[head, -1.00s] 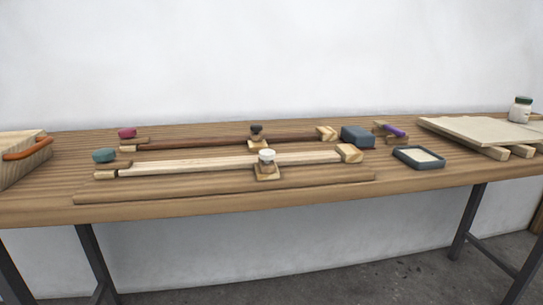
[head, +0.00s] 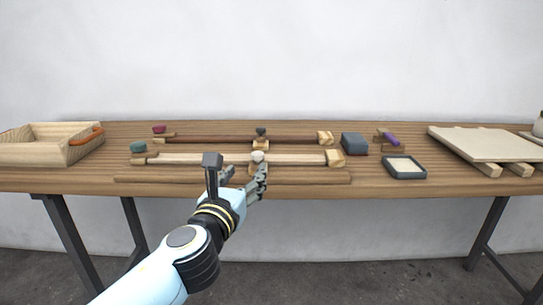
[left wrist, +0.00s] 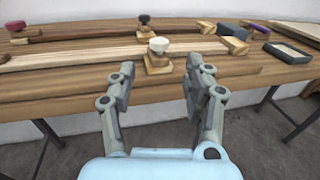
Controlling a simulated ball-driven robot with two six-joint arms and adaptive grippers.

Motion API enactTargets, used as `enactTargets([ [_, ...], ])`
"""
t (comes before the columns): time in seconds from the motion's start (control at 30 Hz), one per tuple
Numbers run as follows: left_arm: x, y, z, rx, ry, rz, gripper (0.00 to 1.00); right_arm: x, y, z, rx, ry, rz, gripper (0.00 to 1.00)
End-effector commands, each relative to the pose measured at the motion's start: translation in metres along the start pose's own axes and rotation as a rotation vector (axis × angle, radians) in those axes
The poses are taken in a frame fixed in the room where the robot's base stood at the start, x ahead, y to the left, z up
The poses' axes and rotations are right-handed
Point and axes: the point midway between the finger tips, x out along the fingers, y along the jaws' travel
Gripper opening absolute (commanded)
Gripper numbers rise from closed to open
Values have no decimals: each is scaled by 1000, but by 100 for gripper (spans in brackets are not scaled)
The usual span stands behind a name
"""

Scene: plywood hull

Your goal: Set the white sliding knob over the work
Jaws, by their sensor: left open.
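The white sliding knob (head: 258,156) sits on a small wooden block on the front pale rail (head: 210,159), right of the rail's middle. In the left wrist view the white knob (left wrist: 158,46) stands beyond the fingers, between them in the picture. My left gripper (head: 246,179) is open and empty, in front of the knob and apart from it; its fingers also show in the left wrist view (left wrist: 160,80). The work to be covered cannot be told for certain. My right gripper is not in view.
A rear dark rail (head: 215,139) carries a black knob (head: 261,132). A green knob (head: 138,147) and a maroon knob (head: 159,129) stand at the left ends. A grey block (head: 354,143), dark tray (head: 405,168), wooden box (head: 45,150) and board (head: 485,143) lie around.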

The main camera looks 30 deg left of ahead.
Motion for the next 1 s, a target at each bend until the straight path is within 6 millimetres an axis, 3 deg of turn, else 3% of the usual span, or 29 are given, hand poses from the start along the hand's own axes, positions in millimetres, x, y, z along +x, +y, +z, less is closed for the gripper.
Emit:
enactTargets([
  [0.17, 31, 0, 0, 0, -2, 0, 51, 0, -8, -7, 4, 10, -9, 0],
  [0.5, 91, 0, -3, -3, 2, 0, 51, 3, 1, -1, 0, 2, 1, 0],
  [0.93, 102, 0, -2, -3, 2, -1, 51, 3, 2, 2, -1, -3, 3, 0],
  [1.0, 102, 0, -2, -3, 3, 0, 42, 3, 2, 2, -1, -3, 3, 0],
])
